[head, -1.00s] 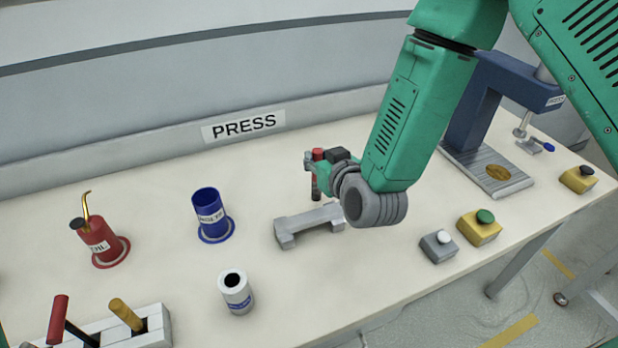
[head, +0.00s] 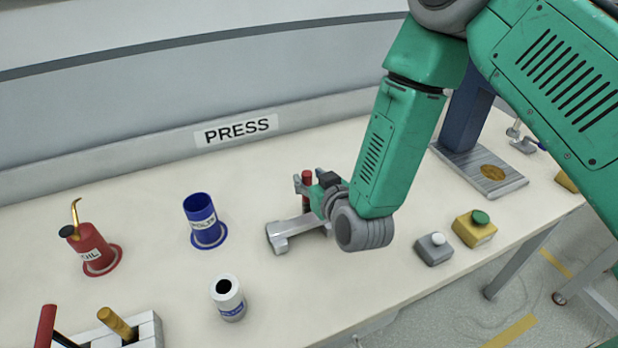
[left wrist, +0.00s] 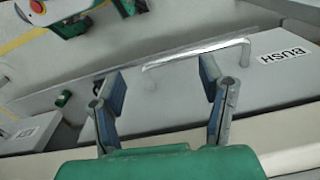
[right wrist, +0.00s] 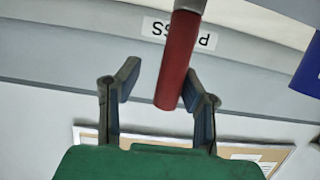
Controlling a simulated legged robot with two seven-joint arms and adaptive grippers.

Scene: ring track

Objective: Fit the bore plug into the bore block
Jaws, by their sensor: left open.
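A red-handled rod (head: 307,176), which looks like the bore plug, stands upright by a grey cradle (head: 283,236). Its lower part is hidden. My right gripper (head: 311,182) has its jaws on either side of it. In the right wrist view the red handle (right wrist: 178,62) lies between the open fingers, close to the right one, with a gap to the left one. A white cylinder with a dark round hole (head: 228,306), probably the bore block, stands at the table's front. My left gripper (left wrist: 162,78) is open and empty, away from these things.
A blue cup (head: 202,222) and a red oil can (head: 94,250) stand to the left. A lever box (head: 150,330) is at the front left. Button boxes (head: 474,231) and a blue press (head: 465,112) stand to the right. The left wrist view shows a handle (left wrist: 200,52).

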